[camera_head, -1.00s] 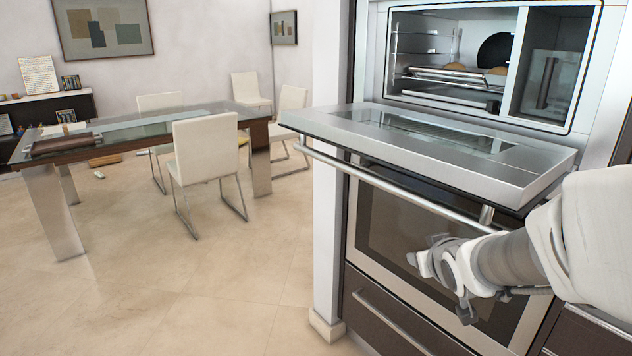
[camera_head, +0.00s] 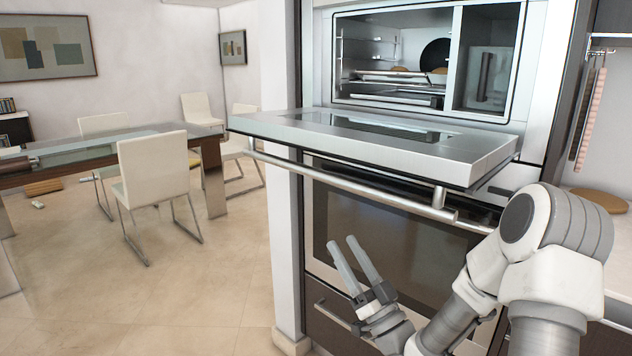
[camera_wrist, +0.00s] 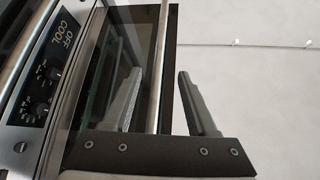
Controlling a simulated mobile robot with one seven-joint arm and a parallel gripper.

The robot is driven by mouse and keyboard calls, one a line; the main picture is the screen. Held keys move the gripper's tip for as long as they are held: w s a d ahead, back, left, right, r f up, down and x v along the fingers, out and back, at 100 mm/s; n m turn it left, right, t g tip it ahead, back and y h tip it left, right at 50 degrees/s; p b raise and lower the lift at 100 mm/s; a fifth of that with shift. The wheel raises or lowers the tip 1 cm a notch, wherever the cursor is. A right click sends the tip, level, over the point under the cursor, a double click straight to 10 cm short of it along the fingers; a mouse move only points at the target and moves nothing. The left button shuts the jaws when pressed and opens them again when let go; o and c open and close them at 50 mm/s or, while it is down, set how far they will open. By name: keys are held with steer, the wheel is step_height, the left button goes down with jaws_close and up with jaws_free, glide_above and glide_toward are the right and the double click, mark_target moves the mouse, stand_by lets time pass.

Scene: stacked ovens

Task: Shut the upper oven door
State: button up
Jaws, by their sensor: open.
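The upper oven door (camera_head: 390,145) is folded down and stands out roughly level in front of the open upper oven (camera_head: 400,65). Its bar handle (camera_head: 350,185) runs below the door's front edge. My gripper (camera_head: 357,255) is open and empty, below that handle and in front of the lower oven door (camera_head: 400,235), with its fingers pointing up. In the wrist view both fingers of my gripper (camera_wrist: 160,100) stand apart, with a metal bar (camera_wrist: 160,65) showing between them; whether they touch it I cannot tell.
The lower oven door is shut, with a drawer (camera_head: 335,315) beneath it. A white wall post (camera_head: 285,200) stands left of the ovens. A glass table (camera_head: 100,150) and white chairs (camera_head: 155,170) stand further left. Floor (camera_head: 170,285) is clear between.

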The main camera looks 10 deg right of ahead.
mark_target(318, 175)
steer(key=shift+m+t, duration=0.6)
steer(key=shift+t, duration=0.2)
steer(key=x, duration=0.5)
steer(key=p+x, duration=0.1)
steer(key=x, duration=0.5)
steer(key=d+r+p+x, duration=0.1)
steer(key=x, duration=0.4)
steer(key=shift+s+a+r, duration=0.1)
steer(key=shift+s, duration=0.05)
jaws_close()
stand_by(0.4)
